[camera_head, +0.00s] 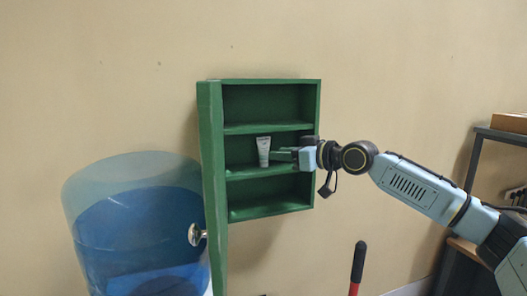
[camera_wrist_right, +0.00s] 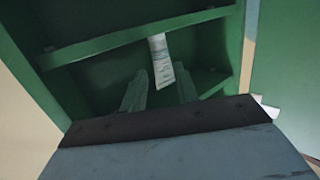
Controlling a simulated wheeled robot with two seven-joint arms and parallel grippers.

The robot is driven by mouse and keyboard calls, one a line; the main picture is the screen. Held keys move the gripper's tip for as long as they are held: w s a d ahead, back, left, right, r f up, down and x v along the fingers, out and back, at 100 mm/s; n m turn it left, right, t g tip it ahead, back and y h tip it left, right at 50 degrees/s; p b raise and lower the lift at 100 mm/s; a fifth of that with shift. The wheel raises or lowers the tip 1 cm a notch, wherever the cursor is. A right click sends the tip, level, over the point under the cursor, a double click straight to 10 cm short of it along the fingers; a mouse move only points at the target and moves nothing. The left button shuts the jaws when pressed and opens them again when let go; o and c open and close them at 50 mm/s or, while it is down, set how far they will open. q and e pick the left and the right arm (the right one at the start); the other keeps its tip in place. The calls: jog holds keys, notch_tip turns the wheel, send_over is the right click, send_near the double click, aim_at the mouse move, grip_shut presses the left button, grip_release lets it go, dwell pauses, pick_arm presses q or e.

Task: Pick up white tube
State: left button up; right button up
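The white tube (camera_head: 263,149) stands upright on the middle shelf of the green rack (camera_head: 211,160). In the right wrist view the tube (camera_wrist_right: 159,52) hangs in the upper middle of the picture, beyond the fingertips. My right gripper (camera_head: 276,156) reaches in from the right, just beside the tube. In the right wrist view my right gripper (camera_wrist_right: 162,84) has its two fingers apart, with the tube lined up between them and its lower end near the tips. I cannot tell whether they touch. My left gripper is in neither view.
The rack's side walls and the shelf boards above and below (camera_head: 268,127) bound the space around the tube. The other shelves look empty. A large blue water bottle (camera_head: 140,235) stands left of the rack. A red-and-black handle (camera_head: 358,268) rises in front. A dark shelf unit (camera_head: 480,150) stands far right.

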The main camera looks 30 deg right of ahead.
aim_at(267, 154)
jog(key=shift+w+a+f, duration=0.1)
jog(key=shift+w+a, duration=0.15)
jog(key=shift+w, duration=0.35)
jog(key=p+x, duration=0.3)
jog(key=x, duration=0.1)
jog(key=shift+w+a+f, duration=0.1)
jog(key=shift+w+a, duration=0.05)
jog(key=shift+w, duration=0.2)
jog(key=shift+w+a+f, duration=0.1)
jog(key=shift+w+f, duration=0.05)
jog(key=shift+w, duration=0.1)
jog(key=shift+s, duration=0.1)
jog(key=c, duration=0.6)
